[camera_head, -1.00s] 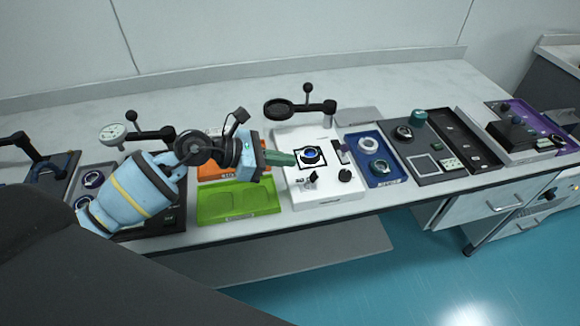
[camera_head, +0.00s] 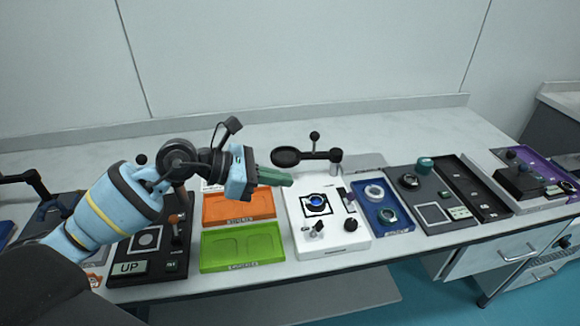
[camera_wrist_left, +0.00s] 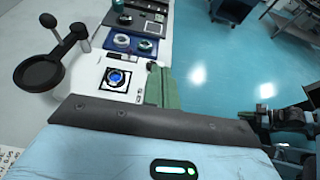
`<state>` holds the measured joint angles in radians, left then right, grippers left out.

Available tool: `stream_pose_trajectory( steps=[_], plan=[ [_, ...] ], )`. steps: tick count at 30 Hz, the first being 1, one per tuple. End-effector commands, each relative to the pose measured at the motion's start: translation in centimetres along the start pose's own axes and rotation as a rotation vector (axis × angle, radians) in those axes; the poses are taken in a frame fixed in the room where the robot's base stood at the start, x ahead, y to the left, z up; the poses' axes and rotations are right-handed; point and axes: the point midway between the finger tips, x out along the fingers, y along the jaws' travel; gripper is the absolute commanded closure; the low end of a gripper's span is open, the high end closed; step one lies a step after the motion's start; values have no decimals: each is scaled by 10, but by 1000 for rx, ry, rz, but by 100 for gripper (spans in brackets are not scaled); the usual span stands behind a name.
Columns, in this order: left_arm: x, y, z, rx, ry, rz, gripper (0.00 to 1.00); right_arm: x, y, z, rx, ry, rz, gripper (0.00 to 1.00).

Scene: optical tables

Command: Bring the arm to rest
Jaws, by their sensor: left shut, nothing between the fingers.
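My left arm (camera_head: 110,208) reaches in from the left in the head view. My left gripper (camera_head: 288,180) has green fingers that are shut with nothing between them. It is raised above the table, just left of the white station (camera_head: 296,222) and its blue-centred round part (camera_head: 316,200). In the left wrist view the green fingers (camera_wrist_left: 161,88) show beside the white station, which partly shows behind them.
Below the gripper lie an orange tray (camera_head: 238,206) and a green tray (camera_head: 241,248). A black arm with a round holder (camera_head: 286,156) stands behind. A blue tray (camera_head: 398,228) and dark panels sit to the right. The table's back strip is clear.

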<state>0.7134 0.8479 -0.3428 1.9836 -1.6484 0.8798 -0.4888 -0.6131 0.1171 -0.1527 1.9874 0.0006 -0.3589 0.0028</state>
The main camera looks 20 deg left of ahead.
Motion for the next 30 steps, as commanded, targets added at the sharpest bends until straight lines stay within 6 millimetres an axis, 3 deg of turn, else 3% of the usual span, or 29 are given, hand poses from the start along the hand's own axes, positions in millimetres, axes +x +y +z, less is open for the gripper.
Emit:
stream_pose_trajectory(
  steps=[8,11,15,19,23,26,30],
  plan=[
    [7,-12,-4,-78,-44,-36,100,0,-1,-2,2,2,0,100],
    [18,-32,-10,-252,-137,-98,100,-1,-1,-5,3,8,1,100],
    [28,-62,-22,-643,-323,-188,100,-1,-1,-11,3,18,2,100],
    [30,-74,-42,-1051,-489,-221,100,-2,0,-16,2,28,3,100],
    [27,-80,-80,-1476,-637,-203,100,-3,1,-21,0,37,5,100],
    [24,-86,-122,-1810,-741,-153,100,-4,1,-25,-2,44,6,100],
    [15,-108,-196,-2278,-875,-21,100,-5,2,-30,-6,54,7,100]
  ],
)
